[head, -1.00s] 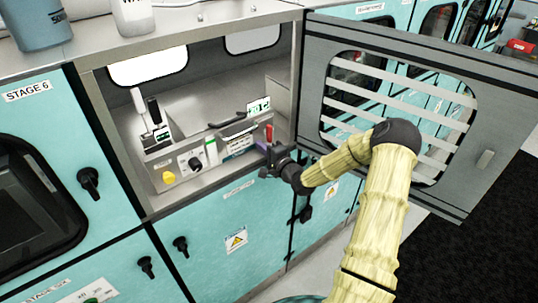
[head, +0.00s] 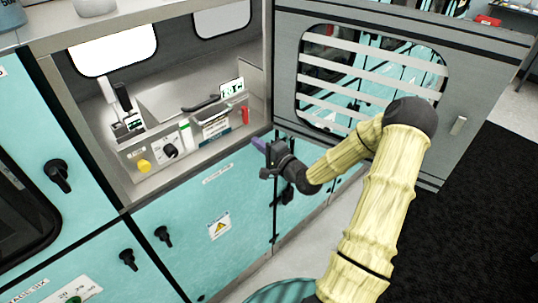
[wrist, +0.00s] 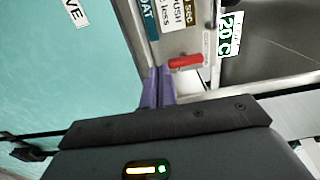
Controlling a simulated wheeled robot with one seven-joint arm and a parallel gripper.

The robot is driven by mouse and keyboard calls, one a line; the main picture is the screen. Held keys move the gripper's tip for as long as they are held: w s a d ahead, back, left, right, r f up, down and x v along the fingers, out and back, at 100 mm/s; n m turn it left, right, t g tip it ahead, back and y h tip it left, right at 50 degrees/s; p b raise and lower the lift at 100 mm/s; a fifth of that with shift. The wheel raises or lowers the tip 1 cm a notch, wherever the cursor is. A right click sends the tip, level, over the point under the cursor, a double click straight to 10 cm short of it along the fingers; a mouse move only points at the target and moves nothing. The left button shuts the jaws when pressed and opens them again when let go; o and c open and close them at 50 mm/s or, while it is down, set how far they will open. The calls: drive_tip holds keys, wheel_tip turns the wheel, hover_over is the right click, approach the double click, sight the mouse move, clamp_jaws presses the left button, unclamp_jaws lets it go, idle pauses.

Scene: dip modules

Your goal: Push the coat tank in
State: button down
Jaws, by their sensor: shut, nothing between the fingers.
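The coat tank unit shows inside the open cabinet bay, its front panel (head: 190,150) carrying a yellow knob, a black knob and labels. A label ending in "OAT" and one reading "PUSH" (wrist: 178,14) show in the wrist view. A red lever (head: 245,115) sits at the panel's right end; it also shows in the wrist view (wrist: 186,61). My gripper (head: 258,143) is shut and empty, its purple fingers in front of the bay's lower right corner, below and right of the lever. In the wrist view the fingertips (wrist: 160,72) appear just beside the lever; I cannot tell whether they touch.
The grilled door (head: 465,85) stands open to the right, close behind my arm. A "20 C" display (head: 232,88) and a black handle (head: 201,103) are above the panel. Teal cabinet fronts (head: 215,215) with black knobs lie below. Dark floor matting (head: 470,210) is at the right.

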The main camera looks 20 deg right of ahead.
drive_tip(key=v, duration=0.4)
drive_tip(key=shift+b, duration=0.4)
drive_tip(key=shift+w+a+f, duration=0.1)
drive_tip(key=shift+w+a, duration=0.05)
drive_tip(key=s+a+f+n+g+h, duration=0.2)
drive_tip(key=s+a+f+n+g, duration=0.2)
drive_tip(key=a+f+n+g, duration=0.25)
drive_tip(key=s+a+r+n+g+h, duration=0.2)
drive_tip(key=s+r+n+g, duration=0.2)
drive_tip(key=s, duration=0.4)
drive_tip(key=s+a+r+n+g+h, duration=0.1)
drive_tip(key=s+a+r+n+g, duration=0.1)
drive_tip(key=s, duration=0.6)
wheel_tip(320, 180, up, 2)
drive_tip(key=shift+s+a+r+n+g+h, duration=0.15)
drive_tip(key=shift+s+a+n+g+h, duration=0.2)
drive_tip(key=shift+n+g, duration=0.55)
